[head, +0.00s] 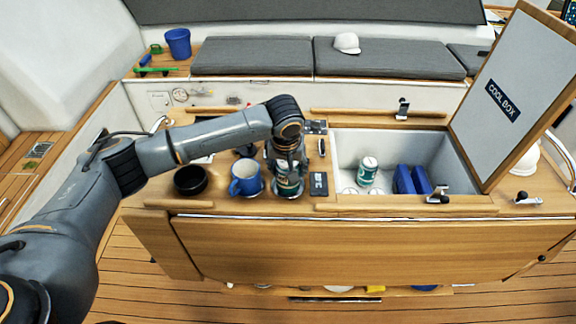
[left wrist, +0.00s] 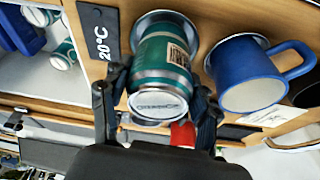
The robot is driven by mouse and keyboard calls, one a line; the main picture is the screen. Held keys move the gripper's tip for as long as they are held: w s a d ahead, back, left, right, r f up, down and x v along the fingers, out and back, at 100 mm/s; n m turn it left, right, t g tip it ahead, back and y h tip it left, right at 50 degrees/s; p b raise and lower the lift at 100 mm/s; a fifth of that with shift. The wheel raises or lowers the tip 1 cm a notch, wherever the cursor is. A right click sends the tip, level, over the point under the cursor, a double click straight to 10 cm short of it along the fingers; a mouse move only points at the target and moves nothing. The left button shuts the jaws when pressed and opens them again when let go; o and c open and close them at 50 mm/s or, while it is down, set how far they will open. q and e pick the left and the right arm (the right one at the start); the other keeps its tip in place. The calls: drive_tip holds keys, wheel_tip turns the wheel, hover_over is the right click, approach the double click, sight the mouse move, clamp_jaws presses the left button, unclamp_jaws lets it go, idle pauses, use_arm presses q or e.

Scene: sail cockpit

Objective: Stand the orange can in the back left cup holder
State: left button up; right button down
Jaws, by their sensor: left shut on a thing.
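My left gripper (head: 287,172) is at the front right cup holder (head: 292,195) and shut on a teal-green can with a silver end. The can (left wrist: 160,75) shows between the fingers in the left wrist view, close over the holder's metal ring (left wrist: 165,18); I cannot tell whether it is seated or slightly raised. No clearly orange can shows. A small red thing (left wrist: 183,134) shows past the can, partly hidden by my gripper; I cannot tell what it is. My arm hides much of the back cup holders. My right gripper is out of view.
A blue mug (head: 245,179) stands left of my gripper, with a black bowl (head: 190,180) farther left. A dark temperature panel (head: 318,184) is right of it. The open cool box (head: 347,150) holds a green can (head: 367,171) and blue blocks (head: 404,180).

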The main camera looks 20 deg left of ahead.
use_arm(q)
drive_tip(key=shift+f, duration=0.15)
drive_tip(key=o, duration=1.5)
drive_tip(key=shift+f, duration=0.1)
drive_tip(key=shift+r, duration=0.55)
drive_tip(key=b+v, duration=0.2)
drive_tip(key=v, duration=0.9)
drive_tip(key=shift+s+r, duration=0.1)
drive_tip(key=shift+r, duration=0.15)
